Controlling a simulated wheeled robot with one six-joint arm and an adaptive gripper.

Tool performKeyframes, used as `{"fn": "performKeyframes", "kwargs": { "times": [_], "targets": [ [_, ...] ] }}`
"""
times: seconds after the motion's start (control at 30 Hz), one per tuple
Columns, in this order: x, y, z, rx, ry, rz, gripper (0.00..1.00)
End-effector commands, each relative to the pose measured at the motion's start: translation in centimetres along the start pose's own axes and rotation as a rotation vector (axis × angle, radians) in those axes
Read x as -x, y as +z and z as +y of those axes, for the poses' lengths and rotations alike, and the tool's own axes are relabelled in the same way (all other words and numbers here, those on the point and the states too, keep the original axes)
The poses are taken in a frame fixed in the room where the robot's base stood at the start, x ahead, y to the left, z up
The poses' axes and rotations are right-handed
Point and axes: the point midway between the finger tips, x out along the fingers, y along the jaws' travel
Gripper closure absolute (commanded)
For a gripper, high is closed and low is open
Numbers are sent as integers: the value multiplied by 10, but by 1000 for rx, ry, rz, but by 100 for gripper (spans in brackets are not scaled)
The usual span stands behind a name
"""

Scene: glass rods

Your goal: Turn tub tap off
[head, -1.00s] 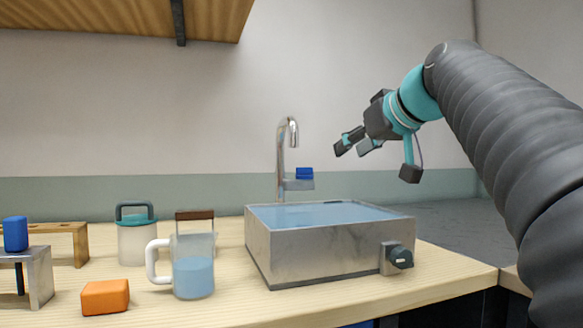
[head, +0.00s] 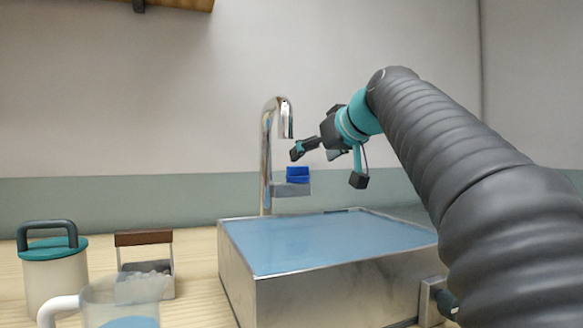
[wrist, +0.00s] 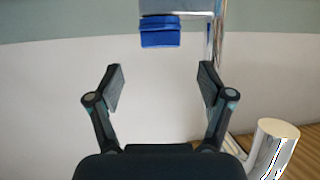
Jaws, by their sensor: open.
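The tap (head: 267,150) is a chrome gooseneck standing behind the metal tub (head: 330,293), which is filled with blue water. A blue lever (head: 297,174) sits on a grey block (head: 291,189) on the tap's right side. No stream shows under the spout. My gripper (head: 315,153) is open and empty, above and to the right of the lever, apart from it. In the wrist view the blue lever (wrist: 160,32) lies beyond the open fingers, between their lines. The chrome spout end (wrist: 278,143) is at lower right there, outside the right finger.
A dark knob (head: 450,304) on the tub's front is partly hidden by my arm. A teal-lidded jar (head: 55,280), a brown-handled container (head: 145,240) and a clear mug (head: 120,300) stand on the counter at left. A wooden shelf (head: 190,4) hangs at upper left. The wall is behind.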

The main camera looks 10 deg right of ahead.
Motion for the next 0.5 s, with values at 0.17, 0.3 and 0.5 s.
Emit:
{"fn": "performKeyframes", "kwargs": {
  "times": [0.17, 0.3, 0.5],
  "targets": [
    [-35, 0, -1, 1, -3, -2, 20],
    [-56, 0, -2, 0, -4, -1, 20],
    [-73, -1, -2, 2, -2, 0, 20]
  ]
}}
